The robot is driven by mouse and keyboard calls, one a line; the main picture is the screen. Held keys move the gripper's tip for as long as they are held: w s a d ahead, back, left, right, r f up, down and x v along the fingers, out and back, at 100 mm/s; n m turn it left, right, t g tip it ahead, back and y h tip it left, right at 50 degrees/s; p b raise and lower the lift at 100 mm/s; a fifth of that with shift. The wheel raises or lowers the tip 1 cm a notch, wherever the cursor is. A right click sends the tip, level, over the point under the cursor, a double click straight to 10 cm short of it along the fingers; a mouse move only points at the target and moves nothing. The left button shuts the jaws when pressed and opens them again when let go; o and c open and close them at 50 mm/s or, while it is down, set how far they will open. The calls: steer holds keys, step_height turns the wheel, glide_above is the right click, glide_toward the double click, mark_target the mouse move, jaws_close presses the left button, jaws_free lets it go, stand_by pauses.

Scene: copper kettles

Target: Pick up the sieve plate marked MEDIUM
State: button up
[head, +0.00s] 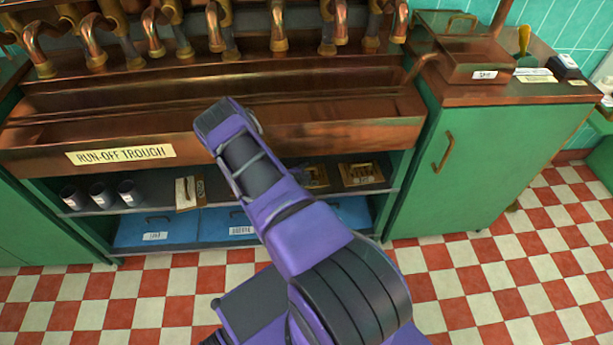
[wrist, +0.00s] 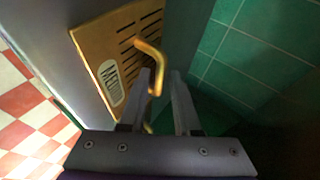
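In the wrist view, a brass sieve plate (wrist: 125,35) with dark slots stands against a grey surface. Its pale label (wrist: 110,82) is turned sideways and seems to begin with MED; the rest is hard to read. A bent yellow handle (wrist: 150,52) sticks out from the plate. My gripper (wrist: 161,74) is open, with the handle's end between its two fingers; contact cannot be told. In the head view my gripper is hidden behind my arm. Slotted plates lie on the shelf there: one at left (head: 188,192), one at right (head: 362,174), and one partly covered by my arm (head: 315,178).
The copper run-off trough (head: 300,115) overhangs the shelf (head: 225,200). A green cabinet (head: 455,165) flanks the right side. The checkered floor (head: 510,250) in front is clear.

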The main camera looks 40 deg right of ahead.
jaws_close()
stand_by(1.0)
steer(key=shift+w+r, duration=0.1)
stand_by(0.3)
